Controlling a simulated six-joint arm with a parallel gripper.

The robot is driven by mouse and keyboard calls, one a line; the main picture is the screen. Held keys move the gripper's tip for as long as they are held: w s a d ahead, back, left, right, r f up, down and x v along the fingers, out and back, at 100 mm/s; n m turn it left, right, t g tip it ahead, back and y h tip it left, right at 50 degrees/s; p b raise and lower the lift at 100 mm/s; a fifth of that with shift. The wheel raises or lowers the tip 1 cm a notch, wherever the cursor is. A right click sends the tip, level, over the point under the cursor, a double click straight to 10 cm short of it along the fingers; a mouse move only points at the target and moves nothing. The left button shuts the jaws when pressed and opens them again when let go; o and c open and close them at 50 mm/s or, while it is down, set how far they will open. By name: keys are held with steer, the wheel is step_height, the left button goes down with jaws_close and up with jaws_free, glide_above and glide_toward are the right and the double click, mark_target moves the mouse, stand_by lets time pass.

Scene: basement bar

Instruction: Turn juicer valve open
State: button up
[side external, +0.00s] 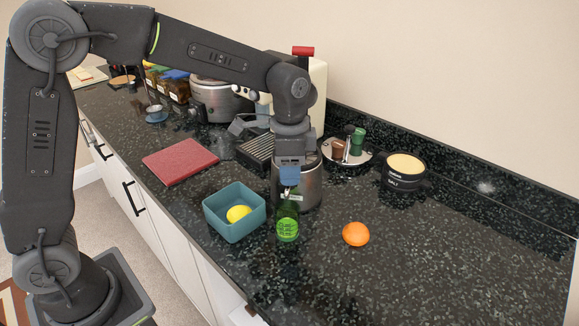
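A steel cylinder (312,185) stands on the counter behind my gripper and may be the juicer body. A cream appliance (318,90) with a red part on top (303,51) stands farther back, mostly hidden by my arm. I cannot tell which of them is the juicer, and I cannot make out its valve for certain. My gripper (289,189) points down in front of the steel cylinder, just above a green bottle (288,222). Its fingers are too small to tell whether they are open or touch anything.
A teal bin (213,217) holding a lemon (239,214) stands left of the bottle. An orange (356,234) lies to the right. Behind are a red board (180,160), a black grill tray (255,150), a shaker tray (362,160) and a black tub (403,183). The front-right counter is clear.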

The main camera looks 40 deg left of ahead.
steer(key=shift+o, duration=0.4)
step_height(320, 180, up, 14)
stand_by(0.4)
steer(key=shift+s, duration=0.1)
steer(key=s+a+f+n+t, duration=0.2)
steer(key=s+a+f+n, duration=0.1)
steer(key=s, duration=0.7)
steer(key=s+a+f+n+t, duration=0.3)
steer(key=s+f+n, duration=0.1)
steer(key=s, duration=0.7)
steer(key=shift+n+t, duration=0.3)
steer(key=shift+n, duration=0.6)
steer(key=shift+a, duration=0.1)
